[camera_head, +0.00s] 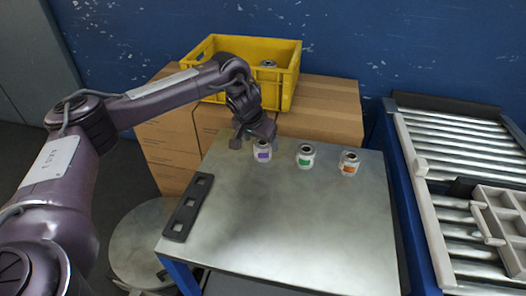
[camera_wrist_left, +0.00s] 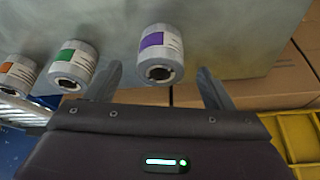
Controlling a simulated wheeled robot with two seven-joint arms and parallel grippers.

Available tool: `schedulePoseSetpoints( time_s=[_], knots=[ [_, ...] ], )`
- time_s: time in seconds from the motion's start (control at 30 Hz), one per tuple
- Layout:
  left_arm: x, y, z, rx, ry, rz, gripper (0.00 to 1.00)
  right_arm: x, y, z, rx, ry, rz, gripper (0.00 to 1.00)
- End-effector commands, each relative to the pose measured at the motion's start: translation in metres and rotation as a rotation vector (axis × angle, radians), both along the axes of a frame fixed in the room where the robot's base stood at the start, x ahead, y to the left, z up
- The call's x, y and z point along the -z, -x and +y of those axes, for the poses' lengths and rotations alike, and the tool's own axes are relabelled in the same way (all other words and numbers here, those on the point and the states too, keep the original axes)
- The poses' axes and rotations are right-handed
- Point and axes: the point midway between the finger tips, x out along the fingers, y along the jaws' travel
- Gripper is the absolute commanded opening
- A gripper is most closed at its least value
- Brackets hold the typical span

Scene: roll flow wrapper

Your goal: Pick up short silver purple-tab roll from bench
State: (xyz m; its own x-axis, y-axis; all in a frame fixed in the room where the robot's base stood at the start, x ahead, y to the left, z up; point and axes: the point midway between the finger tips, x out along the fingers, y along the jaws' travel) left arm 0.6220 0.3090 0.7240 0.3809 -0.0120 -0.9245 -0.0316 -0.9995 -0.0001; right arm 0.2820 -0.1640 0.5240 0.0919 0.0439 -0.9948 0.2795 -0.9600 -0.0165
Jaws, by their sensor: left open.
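The short silver roll with a purple tab (camera_head: 262,151) stands upright on the bench (camera_head: 300,225), near its back edge. My left gripper (camera_head: 255,140) is at this roll, reaching in from the back left. In the left wrist view the purple-tab roll (camera_wrist_left: 160,55) lies between the two open fingers (camera_wrist_left: 160,85), with a gap on each side. Whether either finger touches it cannot be told from the head view. My right gripper is not in view.
A green-tab roll (camera_head: 305,155) and an orange-tab roll (camera_head: 349,162) stand to the right on the bench. A black holder with square holes (camera_head: 188,207) lies at the left edge. A yellow crate (camera_head: 288,88) sits on cardboard boxes (camera_head: 335,100) behind. A roller conveyor (camera_head: 455,150) is at right.

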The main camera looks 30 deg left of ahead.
Motion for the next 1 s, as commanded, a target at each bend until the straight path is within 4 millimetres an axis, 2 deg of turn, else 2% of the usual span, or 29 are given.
schedulePoseSetpoints(
  time_s=[0.03, 0.2, 0.5, 0.87, 0.9, 1.0],
  knots=[
    [0.011, -0.004, 0.001, -0.001, -0.001, 0.001, 0.75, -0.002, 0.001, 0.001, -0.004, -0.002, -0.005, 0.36],
    [0.028, -0.012, 0.001, 0.002, -0.001, -0.001, 0.75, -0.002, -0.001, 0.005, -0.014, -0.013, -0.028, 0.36],
    [0.03, -0.013, 0.001, 0.002, 0.0, -0.001, 0.74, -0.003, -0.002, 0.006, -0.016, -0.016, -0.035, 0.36],
    [0.031, -0.013, 0.001, 0.002, 0.0, -0.001, 0.27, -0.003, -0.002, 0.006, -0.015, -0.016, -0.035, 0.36],
    [0.03, -0.013, 0.001, 0.002, 0.0, -0.002, 0.24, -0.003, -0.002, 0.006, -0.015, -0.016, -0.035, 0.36],
    [0.03, -0.013, 0.001, 0.002, 0.0, -0.002, 0.24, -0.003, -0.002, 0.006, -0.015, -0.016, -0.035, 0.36]
  ],
)
